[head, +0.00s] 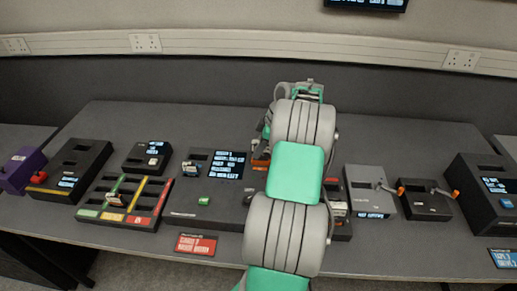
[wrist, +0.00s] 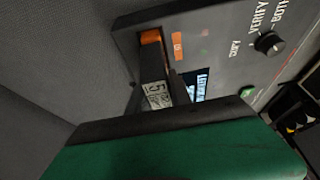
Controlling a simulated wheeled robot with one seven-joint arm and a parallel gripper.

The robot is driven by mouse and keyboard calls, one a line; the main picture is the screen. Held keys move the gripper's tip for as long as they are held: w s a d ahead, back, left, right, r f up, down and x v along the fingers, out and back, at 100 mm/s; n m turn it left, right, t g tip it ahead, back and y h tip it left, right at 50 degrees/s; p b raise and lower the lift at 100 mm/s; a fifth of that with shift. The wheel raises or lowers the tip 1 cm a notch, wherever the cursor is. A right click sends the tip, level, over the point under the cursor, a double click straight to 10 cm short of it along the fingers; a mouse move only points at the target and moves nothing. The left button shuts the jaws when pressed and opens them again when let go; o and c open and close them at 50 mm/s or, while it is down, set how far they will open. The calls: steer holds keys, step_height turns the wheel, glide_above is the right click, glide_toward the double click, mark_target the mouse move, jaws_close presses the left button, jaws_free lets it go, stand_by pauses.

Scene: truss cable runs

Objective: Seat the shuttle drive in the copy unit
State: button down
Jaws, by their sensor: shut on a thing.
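The copy unit (head: 215,178) is a wide dark box with a lit screen, in the middle of the table. In the wrist view its top face (wrist: 220,60) shows a knob, a green button and COPY, VERIFY and BOTH lettering. My gripper (wrist: 157,72) is shut on the shuttle drive (wrist: 156,94), a slim block with a white printed label. The drive's far end lies at an orange part beside the unit's edge. I cannot tell whether it is in a slot. In the head view my arm hides the fingers and most of the drive.
A rack with coloured lanes (head: 125,201) and a small dark box with a screen (head: 149,158) stand left of the unit. A grey box (head: 369,191) and a dark box with an orange-tipped lever (head: 425,199) stand right. A red sign (head: 196,244) lies at the front edge.

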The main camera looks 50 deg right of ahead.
steer(key=shift+f, duration=0.1)
steer(key=shift+f+b, duration=0.35)
steer(key=shift+b, duration=0.05)
steer(key=shift+f, duration=0.1)
stand_by(0.3)
steer(key=c, duration=0.8)
jaws_free()
steer(key=shift+o, duration=0.2)
step_height(320, 180, up, 8)
steer(key=p, duration=0.5)
steer(key=shift+f+p, duration=0.2)
steer(key=shift+p, duration=0.1)
